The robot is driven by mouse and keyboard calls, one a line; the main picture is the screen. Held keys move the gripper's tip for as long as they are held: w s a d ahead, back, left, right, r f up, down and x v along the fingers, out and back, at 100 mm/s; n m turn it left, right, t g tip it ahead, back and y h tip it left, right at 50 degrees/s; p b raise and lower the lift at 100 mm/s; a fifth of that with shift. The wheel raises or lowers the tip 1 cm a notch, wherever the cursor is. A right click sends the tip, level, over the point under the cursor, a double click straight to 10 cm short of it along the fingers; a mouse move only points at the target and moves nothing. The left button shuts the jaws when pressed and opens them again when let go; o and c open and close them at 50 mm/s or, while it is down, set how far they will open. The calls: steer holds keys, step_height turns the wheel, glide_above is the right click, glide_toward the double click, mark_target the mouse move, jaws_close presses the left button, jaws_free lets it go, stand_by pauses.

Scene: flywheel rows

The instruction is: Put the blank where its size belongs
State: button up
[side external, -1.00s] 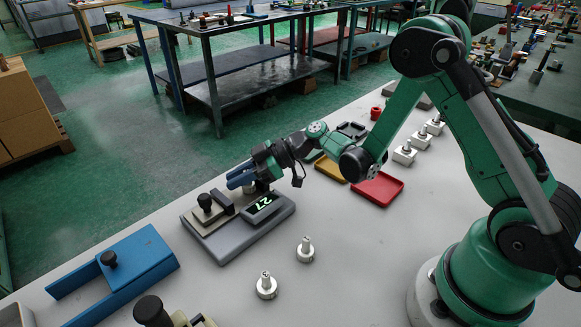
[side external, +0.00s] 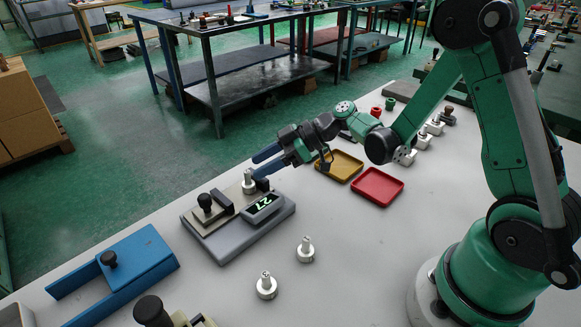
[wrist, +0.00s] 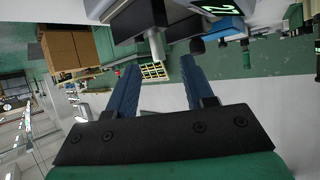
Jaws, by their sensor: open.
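A silver blank (side external: 248,184) with a thin upright stem stands on the grey gauge (side external: 225,243), whose lit display (side external: 262,204) reads 27. My gripper (side external: 260,162) is open and empty, with its blue fingers just behind and to the right of this blank, apart from its body. The open fingers also show in the wrist view (wrist: 158,72), with nothing between them. Two more silver blanks, a nearer one (side external: 267,287) and a farther one (side external: 305,251), stand on the table. A yellow tray (side external: 340,166) and a red tray (side external: 377,187) look empty.
A blue channel-shaped fixture (side external: 140,262) and a black knob (side external: 151,311) are at the front left. White blocks with metal posts (side external: 405,156) line the right behind the trays. The table between gauge and red tray is clear.

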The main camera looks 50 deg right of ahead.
steer(key=s+d+r+m+h, duration=0.2)
steer(key=s+r+m+h, duration=0.5)
steer(key=s+m+h, duration=0.2)
steer(key=shift+s+d+m+h, duration=0.25)
steer(key=shift+s+m, duration=0.25)
steer(key=shift+s, duration=0.35)
steer(key=shift+o, duration=0.4)
steer(key=shift+s+d+r+m+h, duration=0.15)
steer(key=shift+s+d+m+h, duration=0.05)
steer(key=shift+s+m+h, duration=0.1)
